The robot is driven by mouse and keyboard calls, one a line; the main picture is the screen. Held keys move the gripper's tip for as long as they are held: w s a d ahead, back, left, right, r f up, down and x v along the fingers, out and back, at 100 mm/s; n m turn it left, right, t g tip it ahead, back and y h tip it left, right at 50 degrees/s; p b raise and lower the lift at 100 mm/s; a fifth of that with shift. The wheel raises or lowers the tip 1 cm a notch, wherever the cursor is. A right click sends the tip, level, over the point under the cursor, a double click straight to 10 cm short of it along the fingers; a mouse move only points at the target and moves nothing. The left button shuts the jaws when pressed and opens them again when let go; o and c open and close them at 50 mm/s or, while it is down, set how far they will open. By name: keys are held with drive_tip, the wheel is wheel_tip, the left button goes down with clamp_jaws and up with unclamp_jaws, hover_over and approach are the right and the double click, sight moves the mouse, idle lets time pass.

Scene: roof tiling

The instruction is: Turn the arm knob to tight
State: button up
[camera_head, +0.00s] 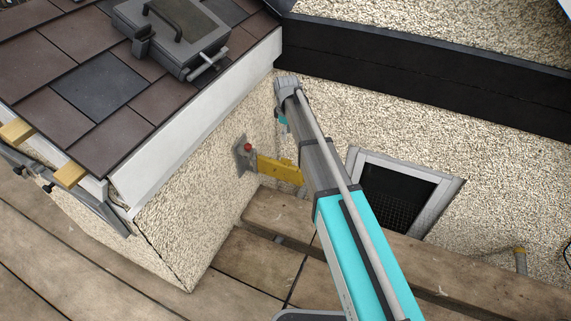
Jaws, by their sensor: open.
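A small red knob (247,147) sits on a grey wall plate (241,157) on the pebbled wall, left of my arm. A yellow arm (275,167) reaches right from the plate, and its far end passes close to or behind my arm in the picture. I cannot tell which way the red knob is set. Two small black knobs (48,187) sit on a grey metal bracket (95,205) under the roof edge at the left. My teal and grey arm rises from the lower right to a grey joint above the yellow arm. My gripper cannot be made out; my arm hides what lies behind it.
The tiled roof (65,45) with a grey roof hatch (185,40) fills the upper left. A white edge board (195,125) borders it. Wooden planks (250,250) run below. A framed grille (392,200) is set in the wall right of my arm. The left planks are clear.

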sight(286, 159)
drive_tip(key=shift+f, duration=0.25)
idle(0.3)
wheel_tip(286, 159, down, 13)
drive_tip(key=b, duration=1.3)
drive_tip(key=shift+f+b, duration=0.2)
drive_tip(key=shift+b, duration=0.2)
clamp_jaws()
drive_tip(key=shift+w+a, duration=0.1)
